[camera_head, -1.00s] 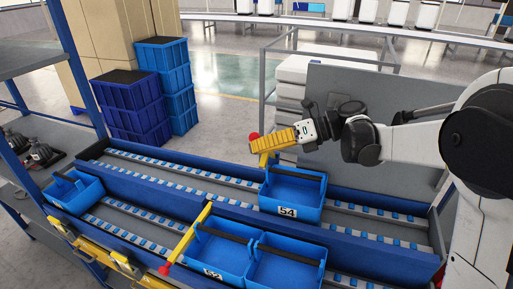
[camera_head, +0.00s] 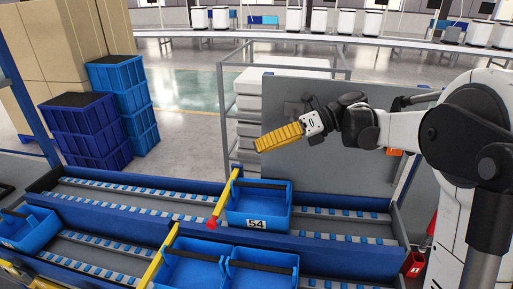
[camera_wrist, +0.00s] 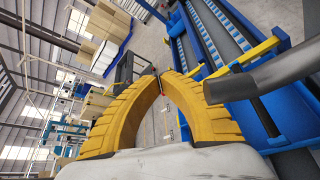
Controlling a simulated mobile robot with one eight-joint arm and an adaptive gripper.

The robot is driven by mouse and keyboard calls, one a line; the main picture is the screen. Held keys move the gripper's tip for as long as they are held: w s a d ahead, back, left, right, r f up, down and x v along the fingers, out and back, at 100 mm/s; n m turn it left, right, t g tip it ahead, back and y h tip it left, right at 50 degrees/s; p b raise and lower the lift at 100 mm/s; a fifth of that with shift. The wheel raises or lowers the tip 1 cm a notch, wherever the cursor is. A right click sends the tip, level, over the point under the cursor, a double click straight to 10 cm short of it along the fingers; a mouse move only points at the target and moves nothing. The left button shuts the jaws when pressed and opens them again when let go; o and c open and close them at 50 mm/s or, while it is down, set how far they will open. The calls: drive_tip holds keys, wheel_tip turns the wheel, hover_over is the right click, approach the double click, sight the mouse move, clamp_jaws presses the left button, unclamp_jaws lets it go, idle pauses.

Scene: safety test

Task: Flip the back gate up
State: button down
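The back gate (camera_head: 228,193) is a yellow bar with a red tip. In the head view it lies slanted across the back lane, left of the blue box marked 54 (camera_head: 257,224), with its red tip toward the front. The front gate (camera_head: 160,262), also yellow, lies across the front lane. My gripper (camera_head: 258,146) has yellow ribbed fingers and is in the air above and behind the back gate, apart from it. In the wrist view the fingertips (camera_wrist: 160,77) come together with nothing held. A yellow bar (camera_wrist: 255,52) shows there; which gate it is I cannot tell.
Two blue boxes (camera_head: 262,269) sit in the front lane, and another (camera_head: 28,228) stands at far left. A grey panel (camera_head: 335,135) and white stacked bins (camera_head: 250,100) stand behind the conveyor. Blue crates (camera_head: 92,135) are stacked at back left.

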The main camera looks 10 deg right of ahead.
drive_tip(key=s+a+f+n+t+h+b, duration=0.1)
drive_tip(key=s+f+b, duration=0.3)
drive_tip(key=f, duration=0.6)
drive_tip(key=s+a+f+n+t+b, duration=0.2)
drive_tip(key=s+a+f+b, duration=0.1)
drive_tip(key=f, duration=0.8)
drive_tip(key=shift+s+a+n+h+b, duration=0.4)
drive_tip(key=shift+s+b, duration=0.35)
drive_tip(key=shift+b, duration=0.4)
drive_tip(key=b+x, duration=0.3)
drive_tip(key=x, duration=0.7)
drive_tip(key=shift+w, duration=0.15)
drive_tip(key=shift+r, duration=0.15)
